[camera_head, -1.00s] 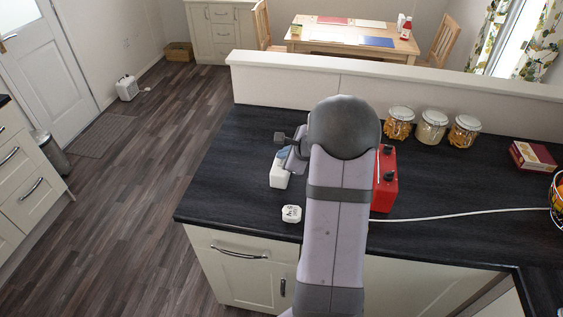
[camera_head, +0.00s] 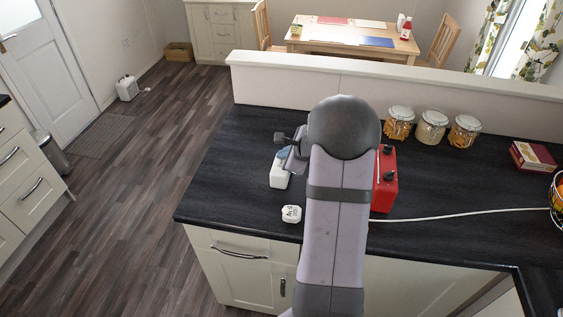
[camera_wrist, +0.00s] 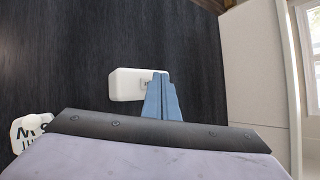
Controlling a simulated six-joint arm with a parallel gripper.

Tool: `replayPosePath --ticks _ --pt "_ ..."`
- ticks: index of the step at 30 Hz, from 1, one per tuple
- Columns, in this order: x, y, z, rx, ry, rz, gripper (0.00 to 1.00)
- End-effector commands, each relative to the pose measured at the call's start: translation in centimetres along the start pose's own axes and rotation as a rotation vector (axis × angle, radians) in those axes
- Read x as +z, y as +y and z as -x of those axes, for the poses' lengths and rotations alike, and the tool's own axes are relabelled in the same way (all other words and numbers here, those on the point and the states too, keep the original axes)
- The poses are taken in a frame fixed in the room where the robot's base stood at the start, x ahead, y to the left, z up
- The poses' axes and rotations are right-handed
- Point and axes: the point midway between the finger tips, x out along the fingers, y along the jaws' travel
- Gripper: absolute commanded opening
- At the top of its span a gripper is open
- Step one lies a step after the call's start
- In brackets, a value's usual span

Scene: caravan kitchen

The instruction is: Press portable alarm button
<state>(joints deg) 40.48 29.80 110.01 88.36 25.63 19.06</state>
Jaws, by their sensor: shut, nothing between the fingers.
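A white box-shaped device (camera_head: 278,181) stands on the dark worktop, left of my arm; it looks like the portable alarm. It also shows in the wrist view (camera_wrist: 126,86), with a small grey marking near its right end. My gripper (camera_wrist: 160,76) is shut and empty, its blue fingertips overlapping the device's right end in the wrist view. I cannot tell whether they touch it. In the head view my gripper (camera_head: 283,153) is at the device's far end, partly hidden by my wrist. No separate button is clearly visible.
A small white item with black markings (camera_head: 291,214) lies nearer the front edge. A red box with black knobs (camera_head: 385,180) is partly behind my arm, with a white cable (camera_head: 460,214) running right. Several jars (camera_head: 432,127) stand by the low wall. The worktop's left part is clear.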

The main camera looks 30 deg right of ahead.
Motion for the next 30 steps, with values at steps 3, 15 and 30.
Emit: replayPosePath --ticks 3,15,30 --pt "0.0 0.0 0.0 0.0 0.0 0.0 0.0" --pt "-0.14 0.13 -0.19 0.0 0.0 0.0 0.0" --pt "-0.45 0.44 -0.62 0.0 0.0 0.0 0.0"
